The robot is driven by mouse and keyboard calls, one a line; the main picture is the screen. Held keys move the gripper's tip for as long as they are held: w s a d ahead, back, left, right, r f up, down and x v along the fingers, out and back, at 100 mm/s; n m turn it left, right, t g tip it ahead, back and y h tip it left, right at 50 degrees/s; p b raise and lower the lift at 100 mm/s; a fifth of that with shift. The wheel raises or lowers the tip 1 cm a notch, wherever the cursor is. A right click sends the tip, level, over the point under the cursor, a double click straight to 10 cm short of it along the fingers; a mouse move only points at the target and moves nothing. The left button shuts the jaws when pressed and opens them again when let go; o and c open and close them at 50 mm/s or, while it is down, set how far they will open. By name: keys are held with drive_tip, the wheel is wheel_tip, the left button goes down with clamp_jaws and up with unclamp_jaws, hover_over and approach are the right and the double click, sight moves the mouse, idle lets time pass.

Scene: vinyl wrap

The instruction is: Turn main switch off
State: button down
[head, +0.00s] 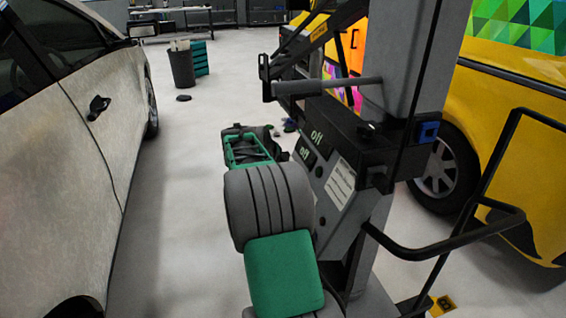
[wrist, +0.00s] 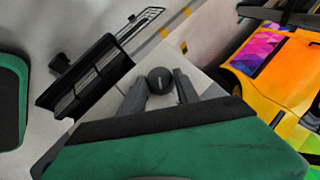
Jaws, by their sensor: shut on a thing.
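The main switch appears as a round black knob (wrist: 160,82) in the middle of the wrist view. My gripper (wrist: 159,78) has one grey finger on each side of the knob and is shut on it. I cannot read the switch's position. In the head view, the grey control box (head: 332,180) on the lift post has dark labels reading "off" on its sloped face. My arm reaches along the left side of this box. The fingers and the knob cannot be made out in the head view.
A light-coloured car (head: 70,160) stands on the left and a yellow vehicle (head: 510,150) on the right. The grey post (head: 425,60) rises beside the box, with a black bent rail (head: 440,248) at right. A dark bin (head: 182,68) stands farther back.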

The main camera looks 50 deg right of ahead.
drive_tip(key=n+g+y+p, duration=0.1)
drive_tip(key=p, duration=0.4)
drive_tip(key=r+n+g+y+p, duration=0.1)
drive_tip(key=p, duration=0.4)
drive_tip(key=shift+w+d+r+n+g, duration=0.1)
drive_tip(key=shift+w+d+n+g, duration=0.1)
drive_tip(key=shift+n+g, duration=0.1)
drive_tip(key=n+g+p, duration=0.1)
drive_tip(key=p, duration=0.3)
drive_tip(key=shift+w+f+y, duration=0.15)
drive_tip(key=shift+f+y, duration=0.05)
drive_tip(key=shift+y, duration=0.2)
drive_tip(key=shift+f+p, duration=0.25)
drive_tip(key=shift+p, duration=0.85)
drive_tip(key=shift+f+n+g, duration=0.15)
drive_tip(key=shift+n+g, duration=0.15)
drive_tip(key=c, duration=0.9)
unclamp_jaws()
drive_tip(key=shift+d, duration=0.1)
drive_tip(key=v, duration=0.8)
drive_tip(key=shift+p, duration=0.3)
